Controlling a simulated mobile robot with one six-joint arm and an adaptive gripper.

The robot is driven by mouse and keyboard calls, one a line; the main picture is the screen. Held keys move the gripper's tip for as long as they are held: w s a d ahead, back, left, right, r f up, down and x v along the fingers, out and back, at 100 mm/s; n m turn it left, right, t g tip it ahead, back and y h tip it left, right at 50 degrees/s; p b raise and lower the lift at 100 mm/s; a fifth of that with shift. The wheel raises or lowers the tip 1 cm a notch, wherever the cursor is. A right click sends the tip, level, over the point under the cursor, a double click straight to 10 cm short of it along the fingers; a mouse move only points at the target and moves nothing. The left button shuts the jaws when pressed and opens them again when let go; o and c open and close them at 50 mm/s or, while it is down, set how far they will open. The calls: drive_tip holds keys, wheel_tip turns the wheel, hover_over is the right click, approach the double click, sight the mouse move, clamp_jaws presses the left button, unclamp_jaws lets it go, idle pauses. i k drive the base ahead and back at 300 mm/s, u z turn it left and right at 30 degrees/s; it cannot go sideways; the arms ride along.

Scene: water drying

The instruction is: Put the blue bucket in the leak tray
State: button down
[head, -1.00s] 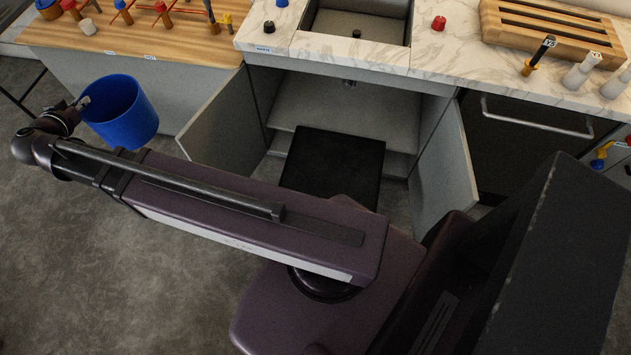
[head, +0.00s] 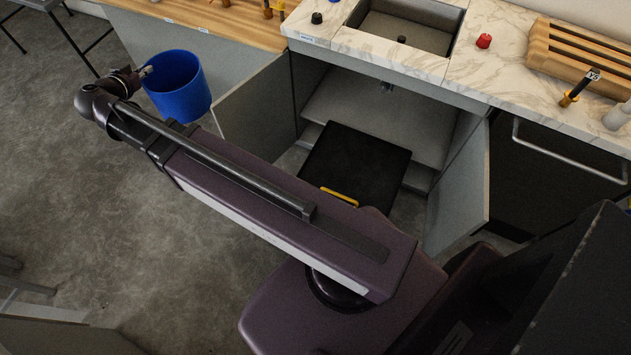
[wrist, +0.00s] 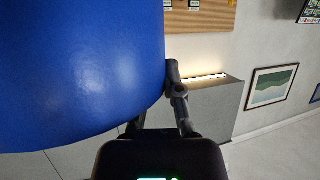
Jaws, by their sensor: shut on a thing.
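The blue bucket (head: 180,88) hangs upright from my gripper (head: 146,71) at the upper left of the head view, to the left of the open cabinet. In the wrist view the bucket (wrist: 80,70) fills the upper left, and my gripper (wrist: 172,85) is shut on its rim. The black leak tray (head: 355,162) lies in the opening of the cabinet under the sink, with a yellow strip (head: 340,196) at its near edge. The tray looks empty; my arm hides part of the area in front of it.
The left cabinet door (head: 255,98) stands open between the bucket and the tray. The right door (head: 458,195) is open too. The marble counter (head: 500,60) with the sink (head: 405,30) lies above. Open floor (head: 90,150) is at the left.

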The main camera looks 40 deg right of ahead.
sight(351, 176)
drive_tip(key=u, duration=0.1)
drive_tip(key=k, duration=1)
drive_tip(key=z, duration=1.15)
